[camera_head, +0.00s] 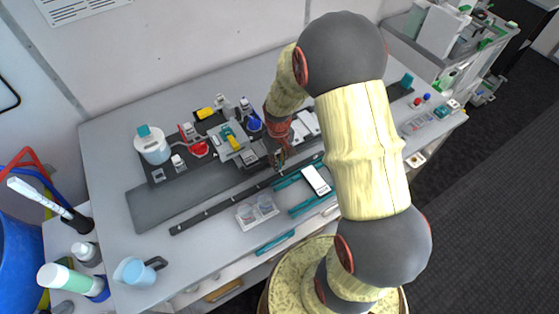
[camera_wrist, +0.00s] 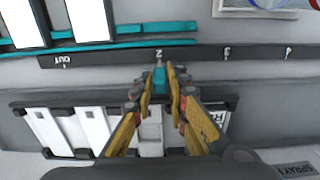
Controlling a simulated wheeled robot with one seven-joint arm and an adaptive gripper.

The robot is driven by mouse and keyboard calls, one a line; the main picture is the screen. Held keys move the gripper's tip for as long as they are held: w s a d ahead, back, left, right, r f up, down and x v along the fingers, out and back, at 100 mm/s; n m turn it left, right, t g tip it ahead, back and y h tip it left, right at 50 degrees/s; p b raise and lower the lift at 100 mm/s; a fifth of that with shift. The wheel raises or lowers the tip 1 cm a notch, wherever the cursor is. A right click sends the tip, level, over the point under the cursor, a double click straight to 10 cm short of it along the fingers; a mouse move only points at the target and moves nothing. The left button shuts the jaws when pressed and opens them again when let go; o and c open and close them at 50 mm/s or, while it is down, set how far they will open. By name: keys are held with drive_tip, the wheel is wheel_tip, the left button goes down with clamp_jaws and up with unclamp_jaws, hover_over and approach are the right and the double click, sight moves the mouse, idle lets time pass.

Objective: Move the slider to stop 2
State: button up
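The slider shows in the wrist view as a small teal tab (camera_wrist: 159,79) with a pale block behind it. My gripper (camera_wrist: 159,76) has its two fingers close on either side of the tab and appears shut on it. The dark scale strip (camera_wrist: 195,53) runs just beyond the fingertips, with a mark reading OUT at left and number marks to the right. The tab lines up with a mark that looks like 2. In the head view my gripper (camera_head: 279,158) is over the far part of the strip (camera_head: 215,208), and my arm hides its right end.
Teal rails with a white block (camera_head: 316,180) lie in front of the strip. A clear two-cup tray (camera_head: 257,211) is left of them. A blue jug (camera_head: 138,271) is at front left. A dark mat area (camera_head: 155,205) is clear.

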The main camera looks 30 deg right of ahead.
drive_tip(key=o, duration=0.4)
drive_tip(key=shift+c, duration=0.2)
drive_tip(key=shift+r, duration=0.1)
wheel_tip(320, 180, up, 12)
idle(0.4)
idle(0.4)
drive_tip(key=s+a+r+t+b, duration=0.2)
drive_tip(key=s+a+r+b, duration=0.2)
drive_tip(key=s, duration=0.4)
drive_tip(key=s+a+r+t+b, duration=0.3)
drive_tip(key=s+a+r+b, duration=0.2)
drive_tip(key=s, duration=0.4)
drive_tip(key=shift+s+a+r+t+b, duration=0.3)
drive_tip(key=shift+a+r, duration=0.4)
drive_tip(key=shift+r, duration=0.45)
